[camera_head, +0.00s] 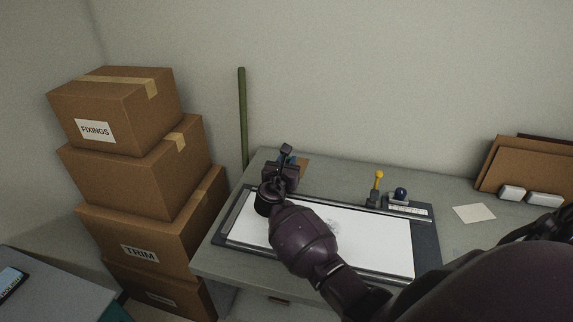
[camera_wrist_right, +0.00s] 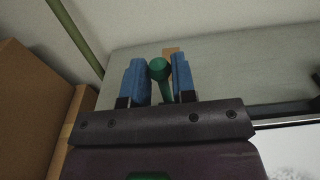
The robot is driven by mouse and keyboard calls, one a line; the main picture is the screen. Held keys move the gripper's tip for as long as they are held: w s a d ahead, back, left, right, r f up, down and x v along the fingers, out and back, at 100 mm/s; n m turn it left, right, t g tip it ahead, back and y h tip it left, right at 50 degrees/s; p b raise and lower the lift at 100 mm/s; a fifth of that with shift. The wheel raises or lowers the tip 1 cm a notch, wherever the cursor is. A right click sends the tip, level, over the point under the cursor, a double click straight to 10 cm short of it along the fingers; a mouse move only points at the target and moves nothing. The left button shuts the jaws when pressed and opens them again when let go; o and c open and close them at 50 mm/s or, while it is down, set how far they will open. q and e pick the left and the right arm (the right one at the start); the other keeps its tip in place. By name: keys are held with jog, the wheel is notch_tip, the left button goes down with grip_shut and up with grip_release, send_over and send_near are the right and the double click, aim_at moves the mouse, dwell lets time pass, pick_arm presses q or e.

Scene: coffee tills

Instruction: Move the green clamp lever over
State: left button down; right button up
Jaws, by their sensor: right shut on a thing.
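The green clamp lever (camera_wrist_right: 160,72) shows in the right wrist view as a round green knob on a short stem. My right gripper (camera_wrist_right: 158,82) has its two blue fingers on either side of the stem and knob, shut on the lever. In the head view the same gripper (camera_head: 287,158) is at the back left corner of the clamp board (camera_head: 428,250), and it hides the lever there. A second lever with a yellow knob (camera_head: 378,175) stands upright at the board's back right. My left gripper is not in view.
White paper (camera_head: 370,245) lies on the board. A dark blue-knobbed stamp (camera_head: 400,194) stands near the yellow lever. Stacked cardboard boxes (camera_head: 150,235) stand left of the grey table (camera_head: 460,245). A green pole (camera_head: 242,115) leans at the wall. A small card (camera_head: 474,213) lies right.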

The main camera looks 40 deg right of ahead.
jog(key=v, duration=0.1)
jog(key=p+v, duration=0.1)
jog(key=v, duration=0.1)
jog(key=shift+f, duration=0.2)
jog(key=shift+s+a+f, duration=0.1)
jog(key=shift+s, duration=0.05)
dwell(0.4)
jog(key=shift+s+a+f, duration=0.6)
jog(key=shift+s+a, duration=0.2)
jog(key=shift+a, duration=0.15)
jog(key=shift+s+a+f+b, duration=0.35)
jog(key=shift+s+a+f, duration=0.4)
jog(key=shift+a+f, duration=0.15)
